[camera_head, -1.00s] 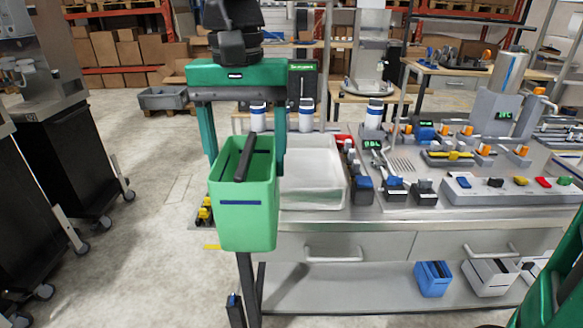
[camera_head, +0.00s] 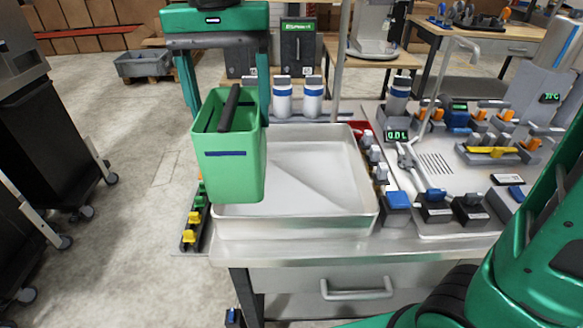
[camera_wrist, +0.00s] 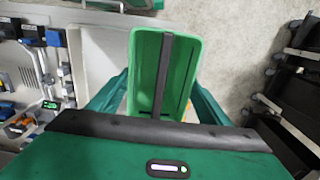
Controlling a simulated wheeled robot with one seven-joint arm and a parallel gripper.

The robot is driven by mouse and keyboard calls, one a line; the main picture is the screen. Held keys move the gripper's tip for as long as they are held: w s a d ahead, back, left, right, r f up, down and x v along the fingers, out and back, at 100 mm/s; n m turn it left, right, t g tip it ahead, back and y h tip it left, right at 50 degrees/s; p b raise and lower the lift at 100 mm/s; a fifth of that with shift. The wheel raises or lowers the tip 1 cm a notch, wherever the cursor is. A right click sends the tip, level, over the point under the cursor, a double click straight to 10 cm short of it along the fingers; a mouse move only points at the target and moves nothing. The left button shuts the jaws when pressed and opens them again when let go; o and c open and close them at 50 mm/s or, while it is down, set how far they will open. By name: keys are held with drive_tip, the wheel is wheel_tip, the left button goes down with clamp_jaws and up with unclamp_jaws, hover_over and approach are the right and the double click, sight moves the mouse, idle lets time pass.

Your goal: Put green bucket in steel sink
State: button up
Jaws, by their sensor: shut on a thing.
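The green bucket (camera_head: 229,160) hangs upright from my gripper (camera_head: 228,92), which is shut on it. A dark handle bar crosses its open top, and a blue stripe marks its front. In the wrist view the bucket (camera_wrist: 163,75) lies between the green fingers and its inside looks empty. The steel sink (camera_head: 310,222) is a shallow light basin at the left end of the counter. In the head view the bucket overlaps the sink's left part. In the wrist view the sink (camera_wrist: 108,55) lies beside the bucket, to its left. The exact contact of fingers and bucket is hidden.
White dispensers with blue bands (camera_head: 282,100) stand behind the sink. Yellow-knobbed parts (camera_head: 190,236) sit at the counter's left edge. A dark wheeled cabinet (camera_head: 55,150) stands left, with open floor between. The sink's visible floor is clear.

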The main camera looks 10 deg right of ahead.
drive_tip(key=shift+w, duration=0.3)
drive_tip(key=shift+w+d, duration=0.1)
drive_tip(key=w+d+f, duration=0.6)
drive_tip(key=d+f, duration=0.3)
drive_tip(key=f, duration=0.2)
drive_tip(key=shift+w+d, duration=0.2)
drive_tip(key=shift+w, duration=0.15)
drive_tip(key=o, duration=1.5)
drive_tip(key=shift+f, duration=0.1)
drive_tip(key=shift+o, duration=0.2)
